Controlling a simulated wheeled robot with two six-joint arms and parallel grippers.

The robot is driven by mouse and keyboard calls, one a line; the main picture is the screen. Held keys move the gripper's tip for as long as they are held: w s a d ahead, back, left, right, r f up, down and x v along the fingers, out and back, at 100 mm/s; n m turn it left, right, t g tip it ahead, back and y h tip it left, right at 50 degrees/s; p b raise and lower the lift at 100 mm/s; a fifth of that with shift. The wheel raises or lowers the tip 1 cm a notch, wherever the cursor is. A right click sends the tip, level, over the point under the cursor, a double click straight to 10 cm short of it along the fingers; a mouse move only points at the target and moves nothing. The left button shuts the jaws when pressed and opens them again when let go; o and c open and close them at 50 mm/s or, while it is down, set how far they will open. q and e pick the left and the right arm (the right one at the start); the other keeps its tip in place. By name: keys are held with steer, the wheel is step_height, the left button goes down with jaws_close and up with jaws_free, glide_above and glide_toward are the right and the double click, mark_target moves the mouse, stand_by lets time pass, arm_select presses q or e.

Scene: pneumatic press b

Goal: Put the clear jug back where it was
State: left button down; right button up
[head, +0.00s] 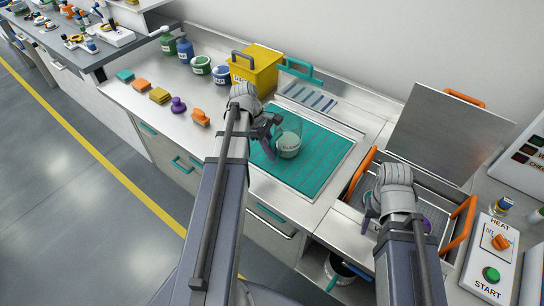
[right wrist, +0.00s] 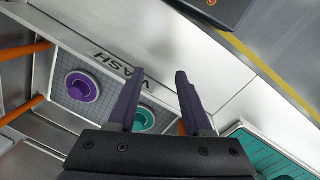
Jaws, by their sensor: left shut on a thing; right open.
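The clear jug (head: 289,144) is at the teal gridded mat (head: 318,160) in the head view, upright, with a pale band low on it. My left gripper (head: 272,134) is shut on the jug at its left side. I cannot tell whether the jug touches the mat or hangs just above it. My right gripper (head: 372,214) is open and empty over the wash basin at the right. Its two fingers also show in the right wrist view (right wrist: 158,98), apart.
A purple round part (right wrist: 82,87) and a teal one (right wrist: 143,119) lie in the wash basin. Its lid (head: 450,130) stands open behind. A yellow bin (head: 256,69) stands behind the mat. Green and blue containers and small coloured parts line the left counter.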

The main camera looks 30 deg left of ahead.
arm_select(q)
steer(key=shift+f, duration=0.15)
arm_select(e)
steer(key=shift+f, duration=0.15)
arm_select(q)
steer(key=c, duration=0.8)
jaws_free()
steer(key=shift+o, duration=0.2)
steer(key=p+v, duration=1.1)
steer(key=v, duration=0.1)
arm_select(e)
step_height(320, 180, up, 11)
arm_select(q)
steer(key=shift+d, duration=0.1)
